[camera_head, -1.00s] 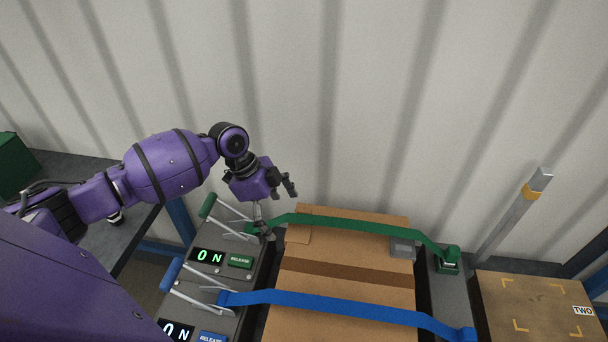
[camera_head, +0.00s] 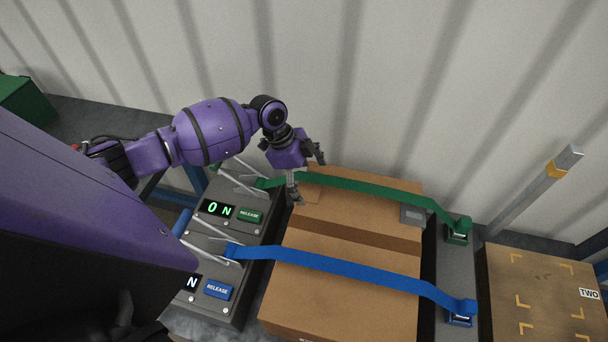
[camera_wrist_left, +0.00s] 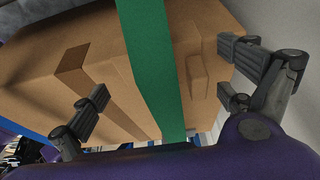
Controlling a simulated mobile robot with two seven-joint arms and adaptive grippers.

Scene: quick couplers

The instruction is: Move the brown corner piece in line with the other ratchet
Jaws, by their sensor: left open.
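A cardboard box (camera_head: 345,225) lies under a green strap (camera_head: 370,195) and a blue strap (camera_head: 350,273). The brown corner piece (camera_head: 313,195) sits at the box's upper left edge, at the green strap, nearly the colour of the box. My left gripper (camera_head: 308,175) is open and empty at this edge. In the left wrist view its fingers (camera_wrist_left: 165,85) stand apart on either side of the green strap. The green ratchet (camera_head: 265,183) is left of the box; the blue ratchet (camera_head: 233,250) is nearer me. My right gripper is not in view.
A grey corner piece (camera_head: 412,215) is at the box's right edge by the green strap. Lit panels with a green button (camera_head: 249,215) and a blue button (camera_head: 218,288) stand on the left. Another box (camera_head: 545,295) is at right. A corrugated wall (camera_head: 400,80) is behind.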

